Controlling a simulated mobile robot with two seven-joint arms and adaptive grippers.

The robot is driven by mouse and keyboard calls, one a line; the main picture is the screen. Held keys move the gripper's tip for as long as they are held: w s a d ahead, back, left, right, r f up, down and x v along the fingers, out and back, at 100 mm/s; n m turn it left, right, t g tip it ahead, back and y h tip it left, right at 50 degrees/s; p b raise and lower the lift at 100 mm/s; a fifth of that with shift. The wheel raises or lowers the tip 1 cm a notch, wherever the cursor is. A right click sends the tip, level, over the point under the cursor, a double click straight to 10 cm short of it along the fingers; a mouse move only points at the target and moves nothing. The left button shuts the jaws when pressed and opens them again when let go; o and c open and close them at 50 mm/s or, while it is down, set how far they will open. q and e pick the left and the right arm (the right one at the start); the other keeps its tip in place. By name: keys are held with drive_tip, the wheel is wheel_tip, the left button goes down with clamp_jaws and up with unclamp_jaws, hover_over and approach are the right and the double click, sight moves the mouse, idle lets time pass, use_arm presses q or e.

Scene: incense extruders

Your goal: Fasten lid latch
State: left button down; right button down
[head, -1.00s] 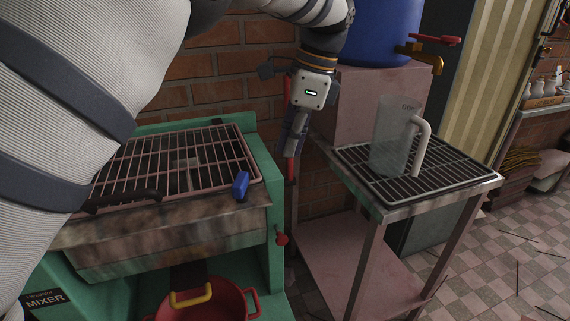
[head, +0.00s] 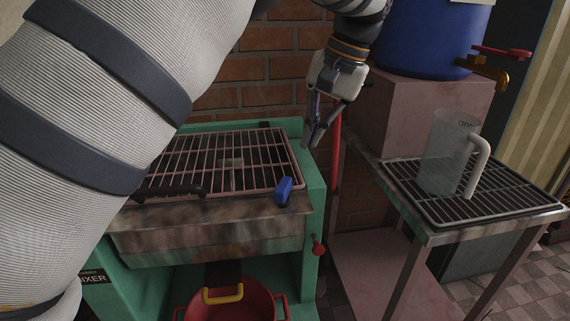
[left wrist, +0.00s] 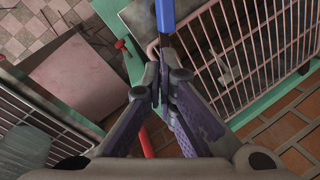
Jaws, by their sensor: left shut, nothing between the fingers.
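The mixer's wire-grid lid (head: 262,150) lies flat over the mixer's top; it also shows in the left wrist view (left wrist: 262,62). The blue latch (head: 283,190) sticks up at the lid's front right corner. In the left wrist view the blue latch (left wrist: 165,14) is at the top edge, partly cut off, beyond my fingertips. My left gripper (head: 312,138) is shut and empty, above and behind the latch by the mixer's right edge, apart from the latch. The left gripper (left wrist: 162,82) also shows in the left wrist view. My right gripper is not in view.
A rack table (head: 420,232) with a clear jug (head: 443,155) stands to the right. A blue barrel (head: 425,38) sits on a pink block behind it. A red knob (head: 318,246) is on the mixer's right side. A red pot (head: 245,304) is below. A brick wall is behind.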

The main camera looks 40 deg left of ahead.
sight(272, 181)
use_arm(q)
drive_tip(key=s+a+n, duration=0.2)
drive_tip(key=a+n, duration=0.5)
drive_tip(key=n, duration=1.2)
drive_tip(key=shift+s+a+r, duration=0.15)
drive_tip(key=shift+s+r, duration=0.15)
drive_tip(key=shift+r, duration=0.05)
drive_tip(key=x, duration=1)
drive_tip(key=shift+a+f, duration=0.1)
drive_tip(key=shift+a, duration=0.1)
drive_tip(key=d, duration=0.1)
drive_tip(key=w+d, duration=0.1)
drive_tip(key=d, duration=0.1)
drive_tip(key=shift+w+d, duration=0.15)
drive_tip(key=shift+d, duration=0.25)
drive_tip(key=shift+w, duration=0.15)
